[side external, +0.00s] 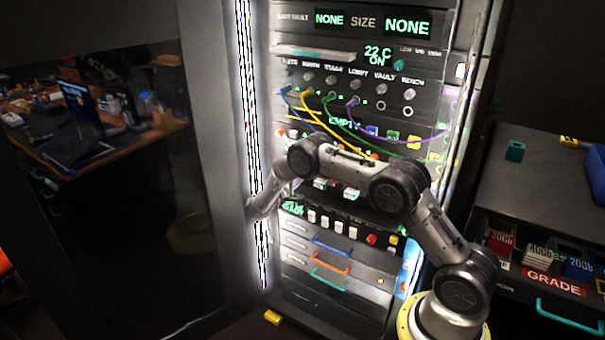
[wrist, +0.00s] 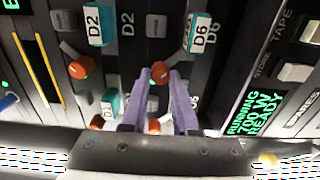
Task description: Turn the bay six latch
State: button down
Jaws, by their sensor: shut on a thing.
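The bay six latch (wrist: 160,71) is a small orange-red knob beside the teal D6 label block (wrist: 197,32) in the wrist view. My gripper (wrist: 159,82) has its two purple fingers on either side of this knob, shut on it. The fingers hide the lower part of the latch. In the side external view my arm reaches in front of the rack's middle, and the fingertips and this latch cannot be made out there.
The D2 block (wrist: 98,24) and its orange latch (wrist: 80,68) are close on the left in the wrist view. A green display (wrist: 256,112) is at right. Coloured cables (side external: 350,125) hang above my arm. An open door (side external: 110,190) stands left of the rack.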

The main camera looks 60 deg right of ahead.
dwell(0.4)
jog(key=c, duration=0.7)
grip_release()
jog(key=a, duration=1.4)
